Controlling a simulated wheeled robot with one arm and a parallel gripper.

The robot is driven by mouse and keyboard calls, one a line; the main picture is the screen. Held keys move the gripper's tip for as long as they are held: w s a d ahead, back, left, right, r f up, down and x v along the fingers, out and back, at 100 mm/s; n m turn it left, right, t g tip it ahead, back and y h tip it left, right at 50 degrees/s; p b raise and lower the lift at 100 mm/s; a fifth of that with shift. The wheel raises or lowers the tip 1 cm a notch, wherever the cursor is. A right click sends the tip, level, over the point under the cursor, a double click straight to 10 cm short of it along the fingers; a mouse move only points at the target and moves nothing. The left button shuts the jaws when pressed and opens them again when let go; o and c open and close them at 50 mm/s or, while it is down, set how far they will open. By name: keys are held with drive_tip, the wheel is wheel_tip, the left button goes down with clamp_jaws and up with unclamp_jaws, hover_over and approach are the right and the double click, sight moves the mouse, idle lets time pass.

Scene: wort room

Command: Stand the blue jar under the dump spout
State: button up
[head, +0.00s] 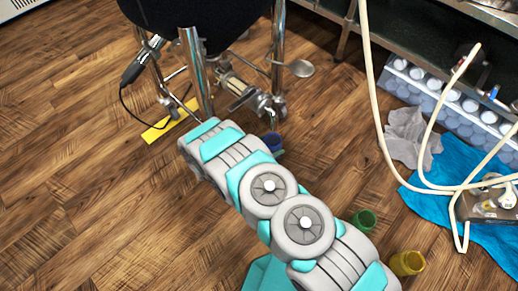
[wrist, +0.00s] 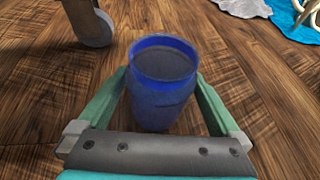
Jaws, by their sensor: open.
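The blue jar (wrist: 163,95) stands upright and open-topped on the wood floor, between the two green fingers of my gripper (wrist: 162,82) in the wrist view. The fingers are spread on either side of it; I cannot tell whether they touch it. In the head view the blue jar (head: 274,142) shows beside my arm, partly hidden by it, and the gripper itself is hidden. The dark vessel (head: 200,12) stands on metal legs at the top, left of the jar. Metal pipework with a valve (head: 238,86) hangs under it; I cannot tell which part is the dump spout.
A green jar (head: 364,221) and a yellow jar (head: 407,263) stand on the floor at lower right. A yellow strip (head: 170,122) lies by the vessel's legs. A grey cloth (head: 408,135), blue cloth (head: 455,170) and pale hoses (head: 376,100) are at right. The left floor is clear.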

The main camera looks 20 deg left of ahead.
drive_tip(key=v, duration=0.8)
drive_tip(key=shift+s+r, duration=0.1)
drive_tip(key=shift+s, duration=0.05)
